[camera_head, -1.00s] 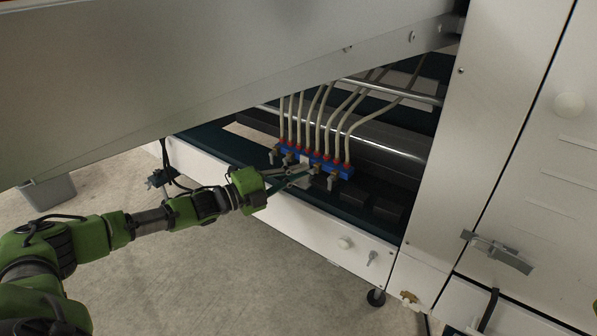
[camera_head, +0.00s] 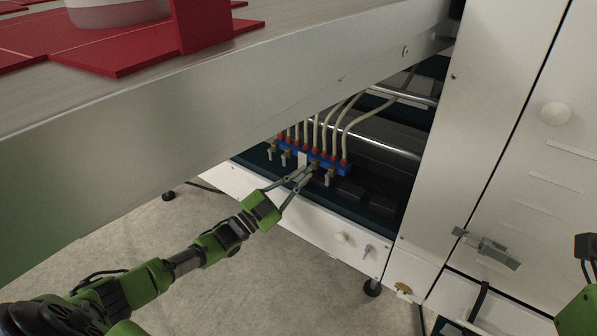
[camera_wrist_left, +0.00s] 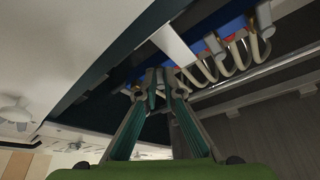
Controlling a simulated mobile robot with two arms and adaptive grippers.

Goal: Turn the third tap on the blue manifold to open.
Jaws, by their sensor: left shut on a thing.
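The blue manifold (camera_head: 343,169) sits low under the machine, with red fittings and pale hoses along its top. It also shows at the top of the left wrist view (camera_wrist_left: 233,27). Small brass taps with pale handles hang along its front: two left of my gripper (camera_head: 271,152) (camera_head: 286,158) and one to its right (camera_head: 329,177). My left gripper (camera_head: 308,172) is at the third tap from the left, its fingers closed on that tap's handle. The fingertips (camera_wrist_left: 158,76) largely hide the handle. My right gripper is out of view; only part of that arm shows at the right edge.
A long grey metal beam (camera_head: 230,100) slopes over the manifold. A white lower rail (camera_head: 340,238) runs in front of it. A white cabinet with a latch (camera_head: 487,249) stands at right. The concrete floor in front is open.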

